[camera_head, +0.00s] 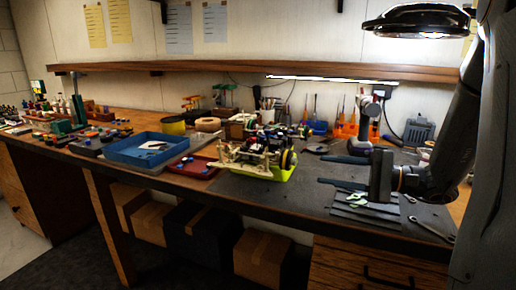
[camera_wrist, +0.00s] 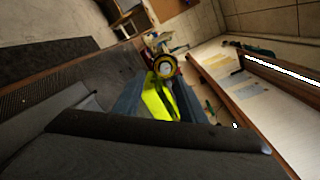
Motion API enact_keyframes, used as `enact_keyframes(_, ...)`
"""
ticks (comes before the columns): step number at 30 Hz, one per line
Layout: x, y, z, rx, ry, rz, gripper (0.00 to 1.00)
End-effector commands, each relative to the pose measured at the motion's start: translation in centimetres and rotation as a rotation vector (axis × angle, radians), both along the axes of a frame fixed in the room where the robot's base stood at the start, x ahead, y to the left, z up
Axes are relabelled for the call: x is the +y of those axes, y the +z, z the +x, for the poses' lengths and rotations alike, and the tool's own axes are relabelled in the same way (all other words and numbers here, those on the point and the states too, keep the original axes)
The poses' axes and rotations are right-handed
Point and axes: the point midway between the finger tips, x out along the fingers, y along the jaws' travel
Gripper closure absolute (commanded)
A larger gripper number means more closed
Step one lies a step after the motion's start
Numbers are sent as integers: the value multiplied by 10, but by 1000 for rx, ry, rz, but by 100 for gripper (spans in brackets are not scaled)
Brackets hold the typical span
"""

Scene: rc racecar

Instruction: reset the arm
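My gripper (camera_head: 322,170) hangs over the right part of the workbench (camera_head: 300,205), with its two blue-grey fingers pointing left. The fingers are apart with nothing between them in the head view. In the wrist view my gripper (camera_wrist: 158,90) shows its two fingers, with a yellow-green tray (camera_wrist: 158,103) seen beyond the gap. The RC car (camera_head: 262,155) stands on this yellow-green tray (camera_head: 285,172), left of the fingertips and apart from them. A wheel of the car (camera_wrist: 165,66) shows past the fingers in the wrist view.
A blue tray (camera_head: 140,152) and a small red tray (camera_head: 192,168) lie left of the car. Several wrenches and a dark mat lie below and right of my gripper. A lamp (camera_head: 418,20) hangs above my arm. A shelf (camera_head: 250,70) runs along the wall.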

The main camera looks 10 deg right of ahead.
Motion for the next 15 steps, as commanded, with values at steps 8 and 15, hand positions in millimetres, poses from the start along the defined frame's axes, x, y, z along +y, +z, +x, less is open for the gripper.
enact_keyframes(8, 103, -54, -88, 236, 363, -387, 63)
enact_keyframes(15, 112, -108, -189, 270, 695, -998, 63)
